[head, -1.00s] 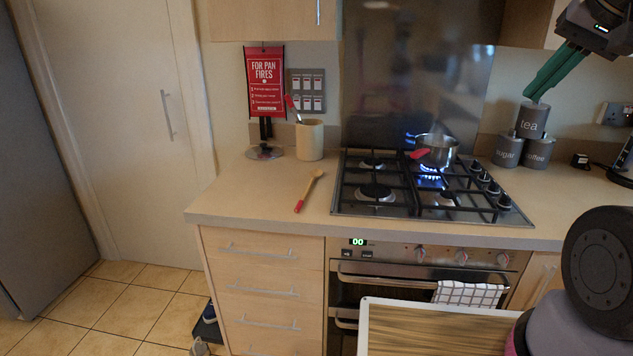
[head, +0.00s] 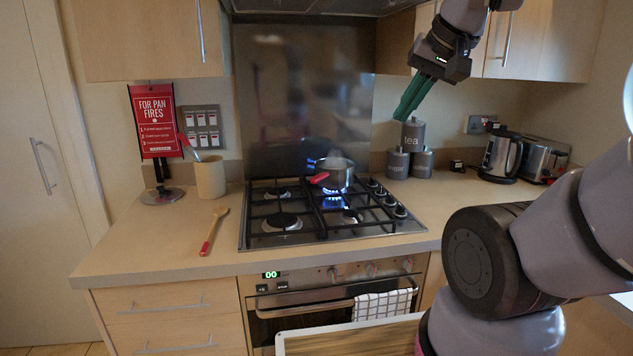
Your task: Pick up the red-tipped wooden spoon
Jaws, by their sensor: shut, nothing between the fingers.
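The red-tipped wooden spoon (head: 214,230) lies on the worktop left of the hob. Its bowl points away toward the wall and its red handle end points toward the front edge. My gripper (head: 402,117) has green fingers that are shut and empty. It is raised at the upper right of the head view, in front of the tea canister in the picture, well to the right of the spoon and higher than it.
A pan (head: 333,175) with a red handle sits over a lit blue flame on the hob (head: 300,228). A utensil pot (head: 210,177) and a glass lid (head: 160,196) stand behind the spoon. Canisters (head: 398,163), a kettle (head: 501,157) and a toaster (head: 543,157) are at right. Worktop around the spoon is clear.

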